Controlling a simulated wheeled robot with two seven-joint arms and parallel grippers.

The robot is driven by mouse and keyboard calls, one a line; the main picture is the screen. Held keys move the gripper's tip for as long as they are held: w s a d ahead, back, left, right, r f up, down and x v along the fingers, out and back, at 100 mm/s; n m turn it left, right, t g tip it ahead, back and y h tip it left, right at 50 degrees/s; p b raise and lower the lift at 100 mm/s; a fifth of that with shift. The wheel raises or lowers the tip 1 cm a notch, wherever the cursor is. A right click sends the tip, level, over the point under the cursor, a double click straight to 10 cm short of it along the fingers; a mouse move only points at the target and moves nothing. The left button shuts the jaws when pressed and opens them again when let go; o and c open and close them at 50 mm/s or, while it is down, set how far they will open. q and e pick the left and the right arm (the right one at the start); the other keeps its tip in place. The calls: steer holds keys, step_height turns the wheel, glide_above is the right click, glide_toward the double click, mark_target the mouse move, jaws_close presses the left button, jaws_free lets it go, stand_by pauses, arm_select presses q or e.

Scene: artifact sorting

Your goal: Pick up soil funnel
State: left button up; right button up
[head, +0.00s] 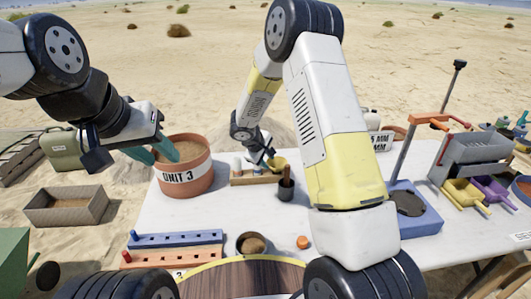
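A small yellow object (280,162), which looks like the soil funnel, is at the right end of a wooden rack (243,178) on the table. My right gripper (268,157) reaches down right beside it. It is too small and partly hidden to tell whether its fingers are open or closed on it. My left gripper (153,152) has its two teal fingers spread, with nothing seen between them. They are at the rim of the terracotta pot (184,180) marked UNIT 3, which holds soil.
A dark cup with a tool (286,190) stands just right of the rack. A blue rack (175,239), a soil-filled bowl (251,244) and an orange cap (303,242) are nearer. A blue-based device (418,227) stands right.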

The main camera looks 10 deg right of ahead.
mark_target(277, 170)
steer(key=x, duration=0.8)
steer(key=shift+w+a+f, duration=0.1)
steer(key=shift+w+f, duration=0.05)
steer(key=shift+w, duration=0.15)
jaws_close()
